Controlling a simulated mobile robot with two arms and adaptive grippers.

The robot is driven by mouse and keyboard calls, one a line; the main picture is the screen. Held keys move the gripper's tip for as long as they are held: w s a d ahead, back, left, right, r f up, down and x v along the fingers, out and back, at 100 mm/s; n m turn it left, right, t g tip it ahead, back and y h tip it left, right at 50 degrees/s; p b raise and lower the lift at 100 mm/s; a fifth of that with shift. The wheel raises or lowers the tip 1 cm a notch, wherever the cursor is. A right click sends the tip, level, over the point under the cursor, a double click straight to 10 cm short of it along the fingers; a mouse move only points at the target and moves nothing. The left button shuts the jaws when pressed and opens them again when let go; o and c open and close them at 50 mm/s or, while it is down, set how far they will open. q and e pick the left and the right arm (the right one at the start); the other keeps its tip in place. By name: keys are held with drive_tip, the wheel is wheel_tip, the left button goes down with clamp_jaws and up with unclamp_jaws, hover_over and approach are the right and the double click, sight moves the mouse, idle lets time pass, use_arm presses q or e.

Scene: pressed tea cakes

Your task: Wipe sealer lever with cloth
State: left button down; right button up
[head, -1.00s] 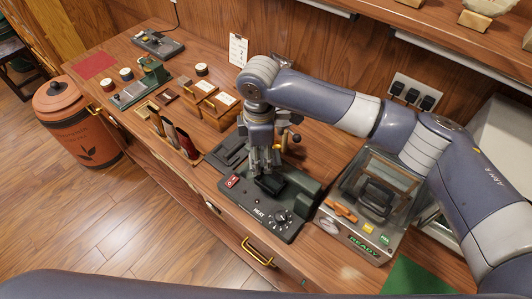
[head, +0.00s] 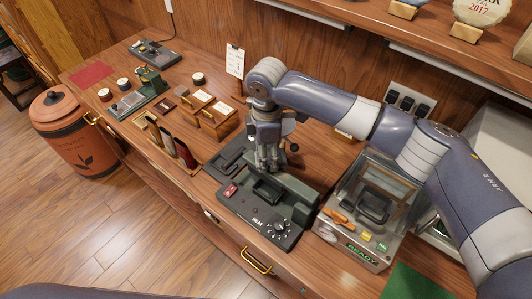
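The sealer (head: 235,208) is a dark green and black machine on the counter, with a red switch, a HEAT label and a dial. Its black lever handle (head: 267,191) lies low across the top. My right gripper (head: 268,165) points down just behind and above the handle, seemingly apart from it. Its fingers are close together, and whether they are shut or hold something is unclear. I cannot make out a cloth for certain. A flat green piece (head: 408,284) lies at the lower right counter edge and a flat red one (head: 90,75) at the far left. My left gripper is out of view.
A glass-lidded machine marked READY (head: 352,246) stands close right of the sealer. A black tray (head: 228,160), wooden boxes (head: 219,120) and a rack of packets (head: 172,148) are to the left. An orange bin (head: 75,140) stands on the floor.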

sight(268, 156)
wheel_tip(268, 156, up, 3)
drive_tip(key=shift+w+f+p, duration=0.15)
drive_tip(key=shift+p, duration=1.05)
drive_tip(key=shift+r, duration=0.65)
drive_tip(key=shift+d+r, duration=0.15)
drive_tip(key=shift+r, duration=0.85)
drive_tip(key=shift+r, duration=1.5)
